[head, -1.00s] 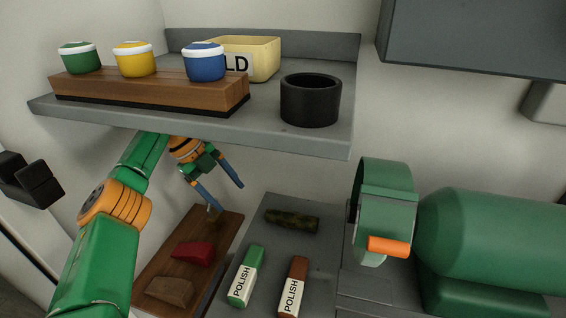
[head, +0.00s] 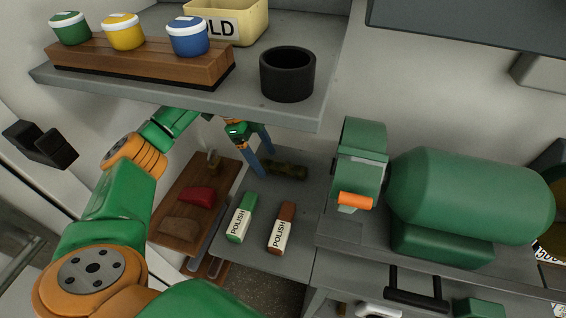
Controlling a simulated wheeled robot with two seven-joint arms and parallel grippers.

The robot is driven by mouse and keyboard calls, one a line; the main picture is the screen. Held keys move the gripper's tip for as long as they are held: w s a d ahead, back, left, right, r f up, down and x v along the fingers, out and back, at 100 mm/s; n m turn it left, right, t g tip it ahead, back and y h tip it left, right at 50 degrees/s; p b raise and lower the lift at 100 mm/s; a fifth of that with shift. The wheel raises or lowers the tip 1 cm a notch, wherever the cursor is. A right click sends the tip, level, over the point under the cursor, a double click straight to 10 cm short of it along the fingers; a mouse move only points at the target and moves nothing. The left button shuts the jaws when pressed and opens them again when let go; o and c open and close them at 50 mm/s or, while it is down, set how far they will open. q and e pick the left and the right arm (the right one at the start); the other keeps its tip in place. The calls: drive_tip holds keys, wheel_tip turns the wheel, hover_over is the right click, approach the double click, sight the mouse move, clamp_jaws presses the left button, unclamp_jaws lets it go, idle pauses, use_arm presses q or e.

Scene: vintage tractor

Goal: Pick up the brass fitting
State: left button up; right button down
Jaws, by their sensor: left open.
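A dark, mottled brown-green piece (head: 287,170), which looks like the tarnished brass fitting, lies on the grey bench (head: 314,192) below the shelf. My left gripper (head: 265,163) reaches in under the shelf with its blue fingers apart and nothing between them. Its fingertips are just left of the fitting and overlap its left end in the picture. I cannot tell whether they touch it. My right gripper is not in view.
The shelf (head: 190,98) overhangs my left arm, carrying jars, a tub and a black cup (head: 288,85). Two polish bars (head: 241,218) lie in front of the fitting. A wooden board (head: 170,212) is left, a green machine (head: 460,190) right.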

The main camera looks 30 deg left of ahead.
use_arm(q)
drive_tip(key=shift+x, duration=0.8)
drive_tip(key=shift+w+a, duration=0.1)
drive_tip(key=shift+a, duration=0.05)
clamp_jaws()
